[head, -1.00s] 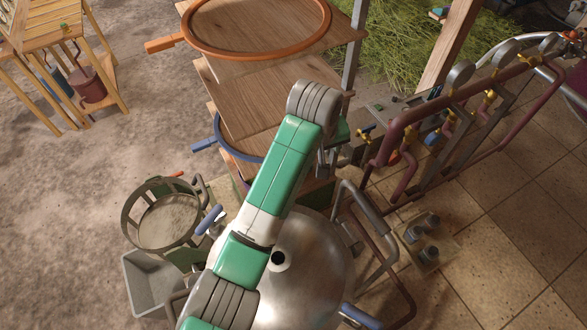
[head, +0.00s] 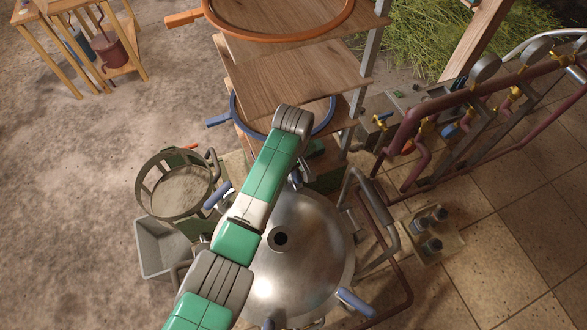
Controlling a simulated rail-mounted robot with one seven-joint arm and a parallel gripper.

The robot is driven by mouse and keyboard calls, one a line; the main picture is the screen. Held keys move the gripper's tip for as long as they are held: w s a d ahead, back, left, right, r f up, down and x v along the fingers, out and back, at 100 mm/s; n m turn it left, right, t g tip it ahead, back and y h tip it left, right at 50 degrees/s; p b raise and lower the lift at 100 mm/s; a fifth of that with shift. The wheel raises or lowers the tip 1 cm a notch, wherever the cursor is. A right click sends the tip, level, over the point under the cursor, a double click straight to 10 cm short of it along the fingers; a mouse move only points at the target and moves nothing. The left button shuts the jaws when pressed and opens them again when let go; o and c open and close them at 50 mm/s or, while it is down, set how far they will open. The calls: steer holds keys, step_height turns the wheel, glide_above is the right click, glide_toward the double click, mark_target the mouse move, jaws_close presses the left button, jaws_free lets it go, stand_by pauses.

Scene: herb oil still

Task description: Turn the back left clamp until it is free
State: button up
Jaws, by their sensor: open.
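The steel still lid (head: 310,235) is a shiny dome with a dark round hole, low in the middle of the head view. A clamp with a blue handle (head: 217,195) stands at its back left, just left of my arm. Another blue clamp handle (head: 296,180) shows at the back of the lid, right of my arm. A further blue clamp handle (head: 355,303) lies at the front right. My green and grey arm crosses over the left part of the lid. My gripper is hidden behind the arm's far end, so its contact with any clamp cannot be seen.
A round metal basket (head: 147,190) and a grey bin (head: 158,262) stand left of the still. A wooden shelf (head: 285,75) with hoops rises behind it. Maroon pipes (head: 425,115) with valves stand at right. Bent grey bars (head: 385,215) flank the lid's right side.

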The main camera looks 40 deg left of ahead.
jaws_close()
steer(key=shift+d+r+n+p, duration=0.1)
steer(key=shift+n+p, duration=0.2)
steer(key=shift+n, duration=0.1)
steer(key=shift+n+p, duration=0.65)
steer(key=shift+n, duration=0.35)
steer(key=n+p, duration=0.1)
steer(key=n, duration=0.2)
steer(key=shift+n, duration=0.3)
steer(key=n, duration=0.3)
steer(key=shift+n, duration=0.3)
steer(key=c, duration=0.9)
jaws_free()
steer(key=shift+n+p, duration=0.3)
steer(key=shift+n, duration=1.1)
